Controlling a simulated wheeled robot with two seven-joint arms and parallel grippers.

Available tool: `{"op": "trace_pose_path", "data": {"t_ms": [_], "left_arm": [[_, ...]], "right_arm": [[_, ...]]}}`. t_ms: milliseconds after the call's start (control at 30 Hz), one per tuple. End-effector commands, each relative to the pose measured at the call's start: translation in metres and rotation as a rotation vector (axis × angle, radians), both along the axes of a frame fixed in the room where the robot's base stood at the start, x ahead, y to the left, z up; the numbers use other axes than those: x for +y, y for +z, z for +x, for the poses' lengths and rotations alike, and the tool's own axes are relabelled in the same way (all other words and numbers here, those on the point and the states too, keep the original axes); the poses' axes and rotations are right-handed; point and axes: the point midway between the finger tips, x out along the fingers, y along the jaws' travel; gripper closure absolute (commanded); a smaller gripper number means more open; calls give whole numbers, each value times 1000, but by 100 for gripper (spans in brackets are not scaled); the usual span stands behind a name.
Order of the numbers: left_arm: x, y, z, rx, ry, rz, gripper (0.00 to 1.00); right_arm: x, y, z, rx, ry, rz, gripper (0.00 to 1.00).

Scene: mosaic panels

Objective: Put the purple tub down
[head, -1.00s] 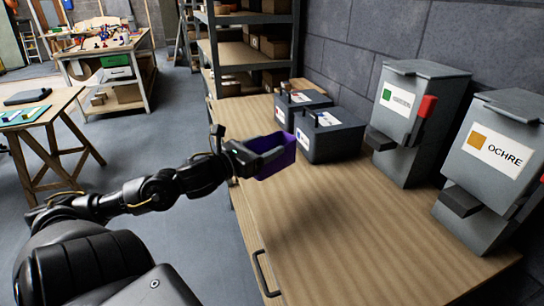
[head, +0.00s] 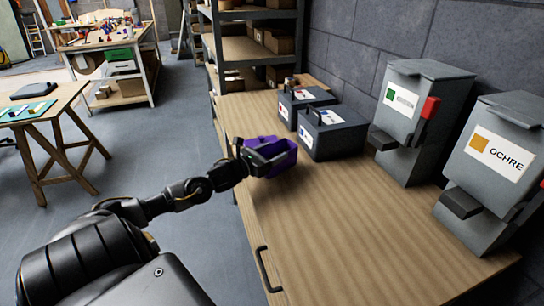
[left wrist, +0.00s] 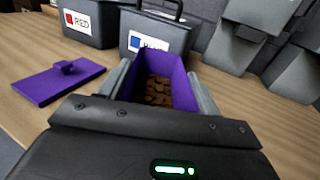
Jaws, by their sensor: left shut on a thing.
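In the left wrist view the open tub (left wrist: 178,72) is upright between my two grey fingers (left wrist: 163,90), with several brown pieces inside. My left gripper is shut on the tub's sides. The tub's underside is hidden, so I cannot tell whether it touches the bench. A flat purple lid with a knob (left wrist: 58,84) lies on the bench beside it. My right gripper is not in view.
Two dark lidded boxes (head: 334,140) stand behind the tub; one is labelled RED (left wrist: 90,22). Two grey dispensers, one marked OCHRE (head: 492,152), stand along the wall. The bench (head: 350,225) is clear at the front. Shelves (head: 250,48) rise beyond it.

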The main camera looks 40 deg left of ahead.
Motion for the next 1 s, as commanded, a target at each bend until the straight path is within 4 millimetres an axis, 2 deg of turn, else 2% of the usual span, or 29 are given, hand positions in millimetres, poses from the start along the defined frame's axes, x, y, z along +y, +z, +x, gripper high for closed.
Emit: {"op": "trace_pose_path", "data": {"t_ms": [33, 200, 500, 533, 600, 700, 1000], "left_arm": [[0, -3, 0, -1, 3, -4, 80], [0, -16, 0, -4, 1, 0, 80], [0, -19, 0, -3, 1, 1, 80], [0, -21, -1, 1, 1, 1, 36], [0, -20, -1, 1, 1, 1, 26], [0, -20, -1, 1, 1, 1, 15], [0, -18, -1, 1, 1, 1, 15]], "right_arm": [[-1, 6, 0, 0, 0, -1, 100], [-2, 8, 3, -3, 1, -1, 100], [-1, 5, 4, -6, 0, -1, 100], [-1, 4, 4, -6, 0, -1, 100], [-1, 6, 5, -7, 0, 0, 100], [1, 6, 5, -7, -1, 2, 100], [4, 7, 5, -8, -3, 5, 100]]}}
